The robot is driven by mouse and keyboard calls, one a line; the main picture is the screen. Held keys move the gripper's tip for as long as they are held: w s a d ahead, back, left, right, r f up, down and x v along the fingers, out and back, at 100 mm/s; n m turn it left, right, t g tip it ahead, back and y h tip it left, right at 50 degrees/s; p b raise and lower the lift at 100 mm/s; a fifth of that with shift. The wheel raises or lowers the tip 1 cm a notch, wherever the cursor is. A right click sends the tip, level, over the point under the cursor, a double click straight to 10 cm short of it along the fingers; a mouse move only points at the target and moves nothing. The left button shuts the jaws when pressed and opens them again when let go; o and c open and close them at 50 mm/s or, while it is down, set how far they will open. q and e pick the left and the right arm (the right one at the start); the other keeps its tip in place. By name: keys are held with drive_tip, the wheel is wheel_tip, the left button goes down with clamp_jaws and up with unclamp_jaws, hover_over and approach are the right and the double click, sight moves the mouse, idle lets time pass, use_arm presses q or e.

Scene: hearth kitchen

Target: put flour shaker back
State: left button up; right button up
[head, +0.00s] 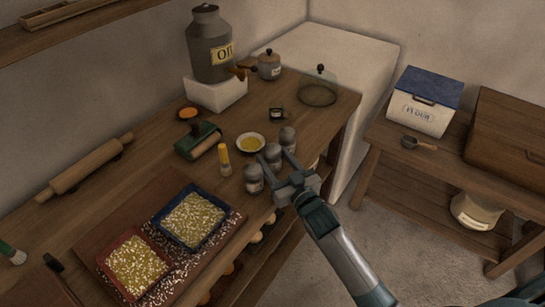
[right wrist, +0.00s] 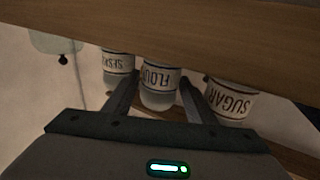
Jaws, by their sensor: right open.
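The flour shaker (right wrist: 160,80), a grey-topped jar with a FLOUR label, stands upright on the worktop near its front edge. In the head view it is the middle one (head: 273,154) of three similar shakers in a row. My right gripper (head: 277,163) is open, with one finger on each side of the flour shaker; the wrist view also shows the fingers (right wrist: 160,90) around it. I cannot tell whether they touch it. The sugar shaker (right wrist: 230,100) and the sesame-looking shaker (right wrist: 118,68) stand on either side. My left gripper is not in view.
The neighbouring shakers (head: 254,180) (head: 288,138) are close to my fingers. Two seed trays (head: 190,217) (head: 136,266) sit on a board at the front. A side table (head: 440,155) stands right.

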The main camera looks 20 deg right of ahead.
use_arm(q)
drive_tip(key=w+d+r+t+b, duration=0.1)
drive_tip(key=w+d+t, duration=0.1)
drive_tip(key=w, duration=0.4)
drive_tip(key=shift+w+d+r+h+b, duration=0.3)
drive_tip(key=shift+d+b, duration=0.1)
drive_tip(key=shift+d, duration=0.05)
use_arm(e)
drive_tip(key=s+d, duration=0.2)
drive_tip(key=s, duration=0.8)
drive_tip(key=shift+s, duration=0.4)
